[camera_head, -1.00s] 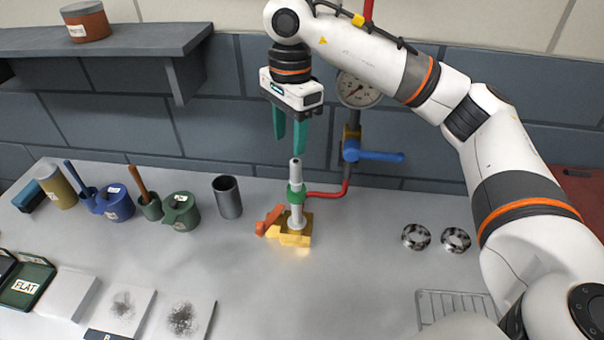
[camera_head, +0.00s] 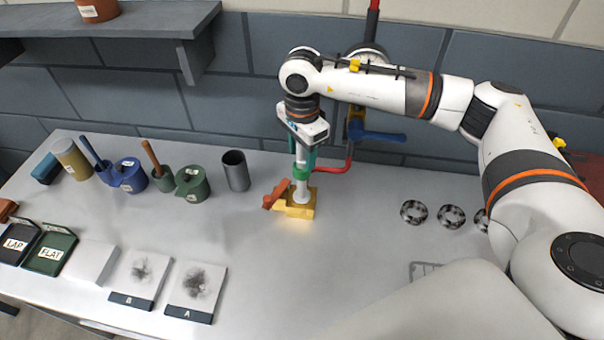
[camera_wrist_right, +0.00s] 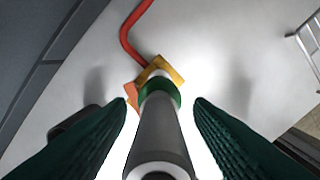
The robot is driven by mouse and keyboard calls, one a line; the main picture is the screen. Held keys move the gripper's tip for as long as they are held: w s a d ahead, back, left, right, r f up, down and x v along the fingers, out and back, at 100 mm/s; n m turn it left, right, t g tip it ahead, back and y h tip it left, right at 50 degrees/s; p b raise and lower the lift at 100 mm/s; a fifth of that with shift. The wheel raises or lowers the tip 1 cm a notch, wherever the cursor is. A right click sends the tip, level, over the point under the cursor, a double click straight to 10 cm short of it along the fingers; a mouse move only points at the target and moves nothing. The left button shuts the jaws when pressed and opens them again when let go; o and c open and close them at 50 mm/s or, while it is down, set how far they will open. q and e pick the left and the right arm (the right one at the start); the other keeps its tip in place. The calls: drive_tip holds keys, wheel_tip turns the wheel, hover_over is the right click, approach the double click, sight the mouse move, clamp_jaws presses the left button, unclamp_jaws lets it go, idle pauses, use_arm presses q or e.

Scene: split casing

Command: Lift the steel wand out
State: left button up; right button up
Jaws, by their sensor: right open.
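The steel wand (camera_head: 301,190) stands upright, with a green collar (camera_head: 300,173) around it and its foot in a yellow block (camera_head: 300,208). My right gripper (camera_head: 303,158) points down over the wand's upper part. In the right wrist view, the wand (camera_wrist_right: 158,135) rises between the two green fingers, with a visible gap on each side. The right gripper is open, and its fingertips are near the collar's height. An orange lever (camera_head: 275,194) sits on the left of the block. My left gripper is not in view.
A red hose (camera_head: 335,168) and a blue-handled valve (camera_head: 378,135) are just behind and right of the wand. A grey cup (camera_head: 236,172) stands to the left, beside green and blue pots. Dark-and-silver rings (camera_head: 414,212) lie to the right.

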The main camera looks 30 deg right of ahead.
drive_tip(key=shift+f, duration=0.25)
clamp_jaws()
drive_tip(key=shift+r, duration=0.1)
